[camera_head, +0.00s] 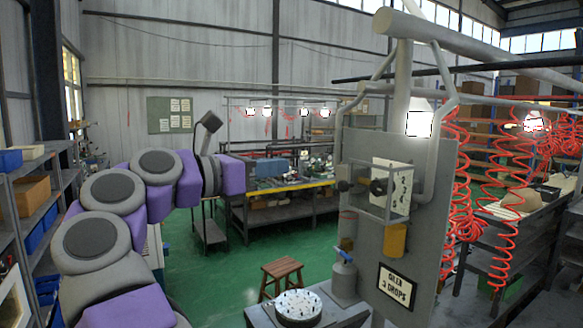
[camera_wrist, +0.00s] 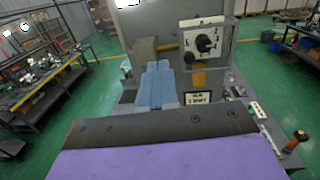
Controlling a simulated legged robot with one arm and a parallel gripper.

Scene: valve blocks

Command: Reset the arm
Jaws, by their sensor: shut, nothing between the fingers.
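My arm, with purple and grey links, rises on the left of the head view and bends over to the right. My gripper (camera_head: 274,168) ends it in blue fingers, in front of the far workbench. In the wrist view my gripper (camera_wrist: 158,70) shows as two blue fingers side by side, shut and empty. They point at the grey valve panel (camera_head: 365,240) and appear clear of it. The panel carries a black valve handle (camera_wrist: 205,43) on a white numbered dial plate (camera_head: 400,185), inside a wire guard. My gripper is left of the dial in both views.
A sign (camera_head: 397,287) and an ochre cup (camera_head: 395,240) are on the panel. A wooden stool (camera_head: 282,273) is on the green floor. Red coiled hoses (camera_head: 500,200) hang at right; shelves (camera_head: 30,215) stand at left.

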